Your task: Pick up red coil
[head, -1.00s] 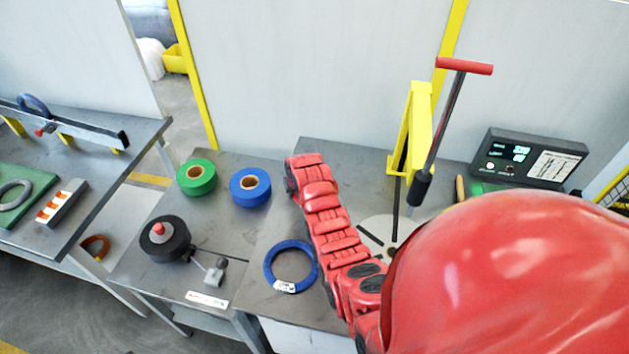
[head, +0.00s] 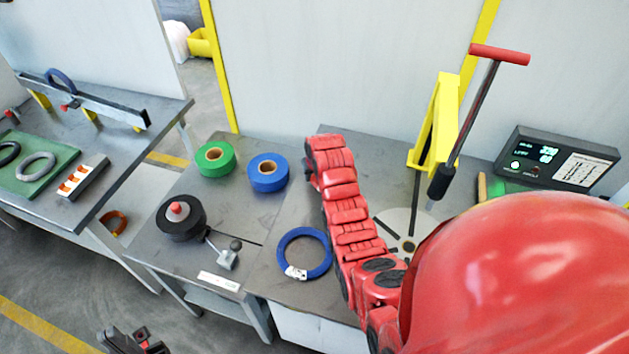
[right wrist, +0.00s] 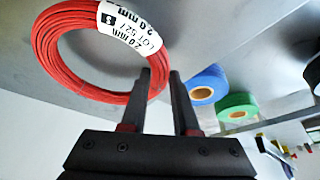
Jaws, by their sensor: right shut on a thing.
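The red coil (right wrist: 75,50), with a white printed label (right wrist: 128,32), shows in the right wrist view at upper left. My right gripper (right wrist: 162,90) is shut on its rim beside the label. In the head view the red coil and the right gripper's fingers are hidden; only my red right arm shows, reaching over the grey table. My left gripper (head: 135,343) is at the bottom left edge of the head view, partly cut off and away from the tables. Its jaw state is unclear.
A blue coil (head: 304,253) lies on the table left of my right arm. Green tape (head: 215,158), blue tape (head: 268,172) and a black spool (head: 181,218) stand further left. A yellow press (head: 434,125) and a display box (head: 556,158) stand at the right.

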